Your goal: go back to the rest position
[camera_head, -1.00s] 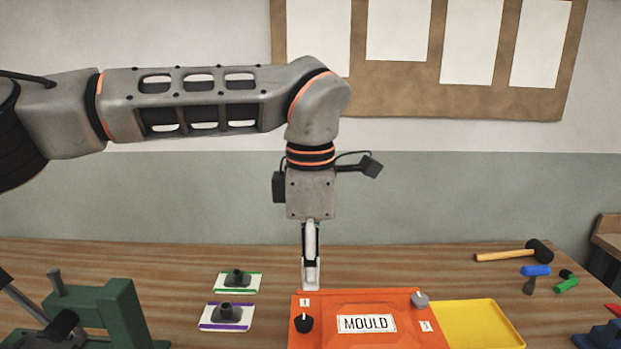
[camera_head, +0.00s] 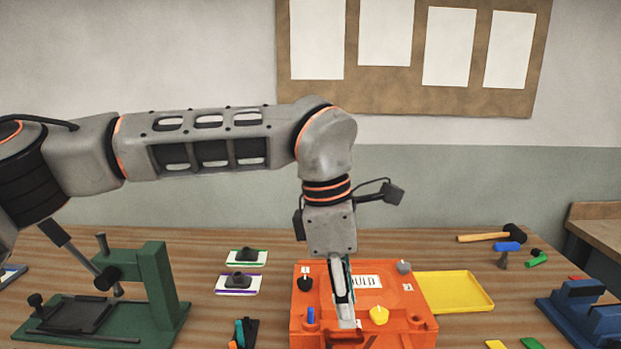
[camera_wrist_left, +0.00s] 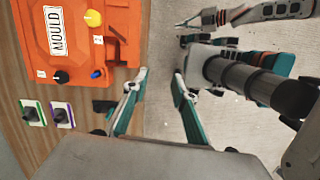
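My left gripper (camera_head: 345,305) hangs pointing down in front of the orange mould (camera_head: 415,320) in the head view, covering part of its label. In the left wrist view the left gripper (camera_wrist_left: 161,80) has its two fingers spread with nothing between them. The mould also shows there (camera_wrist_left: 90,50), to the left of the fingers. Another arm of mine shows at the right of that view; its gripper (camera_wrist_left: 200,20) is small, and whether it is open is unclear.
A yellow tray (camera_head: 480,300) lies right of the mould. A green stand (camera_head: 158,285) is at left, with two cards bearing dark parts (camera_head: 247,257) (camera_head: 238,282) between. A hammer (camera_head: 485,238), small tools and a blue fixture (camera_head: 590,315) are at right. Floor shows beneath the wrist.

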